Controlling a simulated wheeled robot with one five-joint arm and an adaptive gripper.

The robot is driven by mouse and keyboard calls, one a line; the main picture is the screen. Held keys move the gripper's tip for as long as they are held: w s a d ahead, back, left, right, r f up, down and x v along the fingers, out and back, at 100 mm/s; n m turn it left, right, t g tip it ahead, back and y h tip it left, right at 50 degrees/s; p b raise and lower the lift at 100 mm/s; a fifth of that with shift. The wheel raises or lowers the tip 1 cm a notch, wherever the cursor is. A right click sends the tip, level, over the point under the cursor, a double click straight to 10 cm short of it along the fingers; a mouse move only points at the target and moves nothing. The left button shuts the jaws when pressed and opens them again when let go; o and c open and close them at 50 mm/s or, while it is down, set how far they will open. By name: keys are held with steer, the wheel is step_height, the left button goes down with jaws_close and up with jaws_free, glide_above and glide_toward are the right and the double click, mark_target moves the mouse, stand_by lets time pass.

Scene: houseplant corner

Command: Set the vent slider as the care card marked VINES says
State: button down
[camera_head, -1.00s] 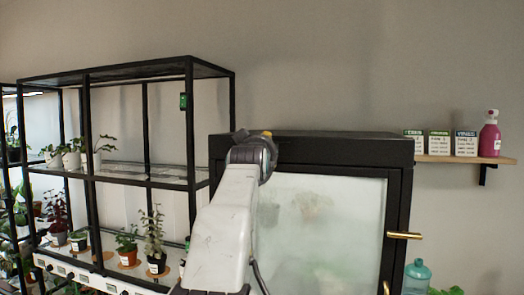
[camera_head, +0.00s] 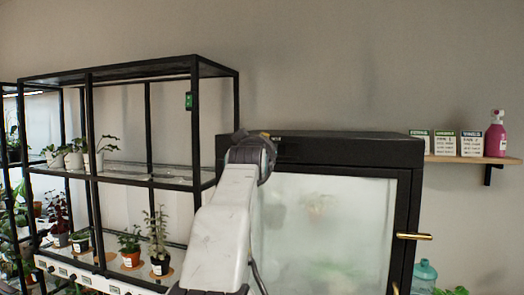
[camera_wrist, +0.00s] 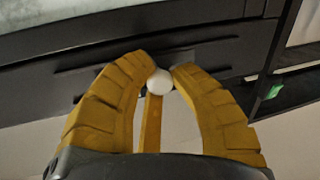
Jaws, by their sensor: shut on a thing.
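My gripper (camera_wrist: 158,76) has its yellow fingers closed around a small round white knob (camera_wrist: 159,82) on the dark front of the cabinet in the wrist view. Dark slot-like strips (camera_wrist: 205,53) run beside the knob; I cannot read any marks there. In the head view, the end of my arm is at the upper left of the black cabinet (camera_head: 335,147), and the knob is hidden. Three care cards stand on the wall shelf at right. The rightmost card (camera_head: 472,145) seems to be headed VINES; its small lines are not legible.
The cabinet has a frosted glass door (camera_head: 330,225) with a brass handle (camera_head: 413,236). A black plant rack (camera_head: 140,70) stands close on the left. A pink spray bottle (camera_head: 495,135) is beside the cards on the wooden shelf (camera_head: 480,159).

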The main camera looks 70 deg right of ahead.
steer(key=shift+w, duration=0.6)
steer(key=c, duration=1.4)
jaws_free()
steer(key=shift+s, duration=0.8)
steer(key=shift+c, duration=0.2)
steer(key=o, duration=0.3)
steer(key=shift+w, duration=0.25)
steer(key=shift+o, duration=0.3)
steer(key=shift+s, duration=0.1)
steer(key=v, duration=1.2)
steer(key=shift+o, duration=0.2)
